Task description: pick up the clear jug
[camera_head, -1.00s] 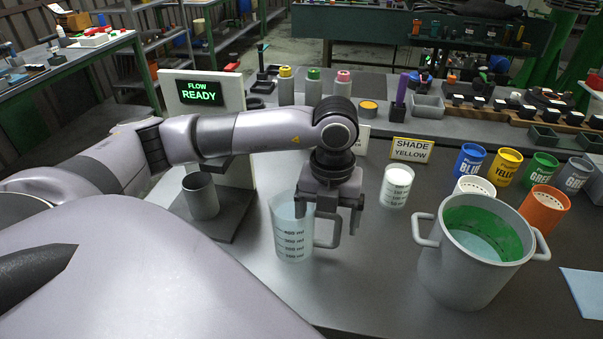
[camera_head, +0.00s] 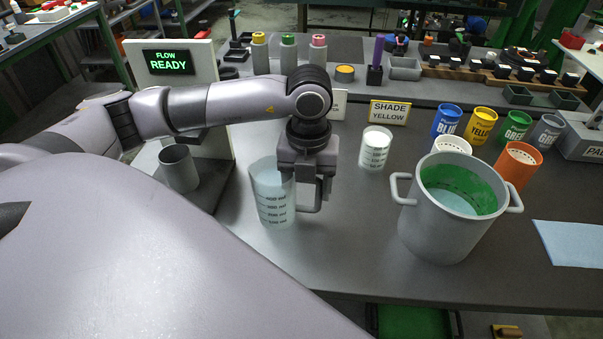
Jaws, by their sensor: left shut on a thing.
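The clear jug (camera_head: 270,205) with dark ml marks stands upright at the middle of the grey workbench (camera_head: 345,240), at or very near its surface; I cannot tell if there is a gap below. Its handle is on the right side. My left gripper (camera_head: 315,190) points down from above and is shut on the jug's handle. The gripper hides the upper part of the handle and part of the rim. My right gripper is not in view.
A large grey pot (camera_head: 440,235), green inside, stands to the right. A smaller marked beaker (camera_head: 375,150) stands behind by the SHADE YELLOW sign (camera_head: 389,112). A grey cup (camera_head: 178,168) sits left at the FLOW READY stand (camera_head: 190,85). Bench front between jug and pot is clear.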

